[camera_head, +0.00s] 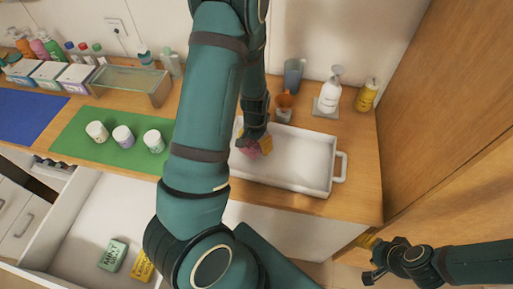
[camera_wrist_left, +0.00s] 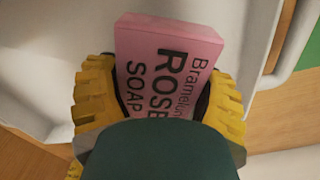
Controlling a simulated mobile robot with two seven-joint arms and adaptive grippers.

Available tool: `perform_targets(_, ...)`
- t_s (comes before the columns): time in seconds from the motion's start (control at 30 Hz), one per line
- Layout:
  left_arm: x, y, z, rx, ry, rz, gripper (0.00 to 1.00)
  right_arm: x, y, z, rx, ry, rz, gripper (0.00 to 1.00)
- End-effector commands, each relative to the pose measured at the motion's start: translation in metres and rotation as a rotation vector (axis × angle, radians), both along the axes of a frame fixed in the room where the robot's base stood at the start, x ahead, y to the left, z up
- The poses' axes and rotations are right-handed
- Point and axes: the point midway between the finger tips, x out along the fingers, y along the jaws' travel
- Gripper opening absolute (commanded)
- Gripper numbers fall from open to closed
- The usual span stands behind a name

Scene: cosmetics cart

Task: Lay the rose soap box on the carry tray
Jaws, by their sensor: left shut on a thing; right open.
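The rose soap box is pink with black lettering, and in the left wrist view the box (camera_wrist_left: 168,45) sits between the yellow pads of my left gripper (camera_wrist_left: 160,100). In the head view my left gripper (camera_head: 254,140) is shut on the rose soap box (camera_head: 250,152), at the left part of the white carry tray (camera_head: 305,160). I cannot tell whether the box touches the tray floor. The arm hides the tray's left end. The rest of the tray is empty. My right gripper (camera_head: 385,262) is open and empty, at the lower right, away from the counter.
A white pump bottle (camera_head: 330,92) and a yellow bottle (camera_head: 367,95) stand behind the tray. Several small jars stand on a green mat (camera_head: 80,135). An open drawer (camera_head: 90,215) holds a mint soap box (camera_head: 113,254) and a yellow box (camera_head: 142,266).

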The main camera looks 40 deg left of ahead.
Motion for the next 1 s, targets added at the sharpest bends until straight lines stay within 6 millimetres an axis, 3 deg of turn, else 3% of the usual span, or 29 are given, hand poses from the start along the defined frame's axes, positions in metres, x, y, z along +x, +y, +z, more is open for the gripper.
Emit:
perform_targets(0.2, -0.001, 0.000, -0.030, 0.000, 0.002, 0.003, 0.33, 0.000, 0.000, -0.003, 0.000, -0.001, -0.001, 0.47)
perform_targets(0.6, 0.000, 0.000, -0.036, 0.000, -0.001, 0.001, 0.33, 0.000, 0.000, -0.007, 0.000, -0.001, -0.001, 0.47)
perform_targets(0.63, 0.000, 0.000, -0.036, 0.000, -0.001, 0.001, 0.78, 0.000, 0.000, -0.007, 0.000, -0.001, -0.001, 0.47)
perform_targets(0.7, 0.000, 0.000, -0.035, 0.000, -0.001, 0.001, 1.00, 0.000, 0.000, -0.006, -0.001, 0.000, -0.001, 0.47)
perform_targets(1.0, 0.000, 0.000, -0.033, 0.000, -0.001, 0.001, 1.00, 0.000, 0.000, -0.005, 0.000, -0.001, -0.001, 0.47)
